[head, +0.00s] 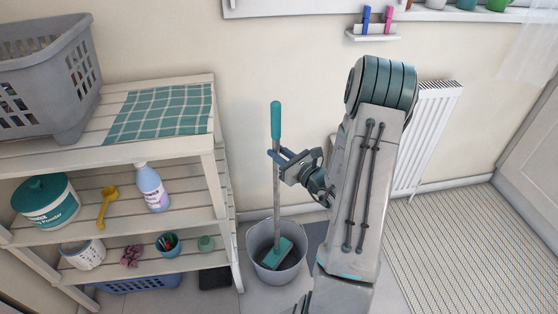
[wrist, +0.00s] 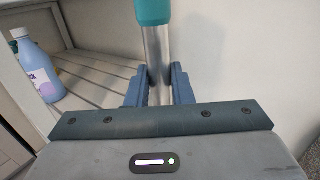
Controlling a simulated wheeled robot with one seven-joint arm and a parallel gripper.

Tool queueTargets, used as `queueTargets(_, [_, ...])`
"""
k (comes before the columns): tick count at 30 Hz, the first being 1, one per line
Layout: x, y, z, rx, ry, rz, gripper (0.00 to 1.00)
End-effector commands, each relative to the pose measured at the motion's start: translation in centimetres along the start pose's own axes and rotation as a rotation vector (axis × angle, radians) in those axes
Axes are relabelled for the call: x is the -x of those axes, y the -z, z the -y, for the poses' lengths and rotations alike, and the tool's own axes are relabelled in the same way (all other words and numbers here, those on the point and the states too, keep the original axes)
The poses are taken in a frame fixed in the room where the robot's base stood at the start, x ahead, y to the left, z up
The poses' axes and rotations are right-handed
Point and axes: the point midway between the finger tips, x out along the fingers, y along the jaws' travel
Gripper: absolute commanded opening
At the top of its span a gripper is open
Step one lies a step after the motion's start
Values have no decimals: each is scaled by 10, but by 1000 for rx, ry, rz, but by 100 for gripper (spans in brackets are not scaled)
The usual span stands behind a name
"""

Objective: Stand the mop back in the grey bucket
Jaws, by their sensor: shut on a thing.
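The mop (head: 276,190) stands upright with its teal grip at the top and its teal head low inside the grey bucket (head: 262,267). The bucket is on the floor, right of the shelf. My gripper (head: 275,155) is shut on the mop's metal handle, just below the teal grip. In the wrist view the handle (wrist: 156,50) runs between the two fingers of my gripper (wrist: 158,88). The mop head shows within the bucket's rim; whether it touches the bucket's bottom I cannot tell.
A pale shelf (head: 222,160) stands close on the left, holding a laundry basket (head: 50,75), a checked cloth (head: 160,112), a bottle (head: 152,188) and a tub (head: 45,202). A white radiator (head: 425,140) is on the wall at right. A striped rug (head: 470,250) covers the right floor.

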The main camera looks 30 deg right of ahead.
Motion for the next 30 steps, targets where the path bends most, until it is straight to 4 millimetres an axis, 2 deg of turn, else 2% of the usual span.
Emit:
queueTargets(1, [0,9,0,-2,-1,1,0])
queueTargets(4, [0,19,0,-2,-1,2,0])
queueTargets(16, [0,24,0,0,-1,3,0])
queueTargets(17, [1,25,0,-1,0,0,23])
queueTargets(19, [1,24,0,-1,0,-1,42])
queueTargets(30, [0,20,0,-1,-1,-1,42])
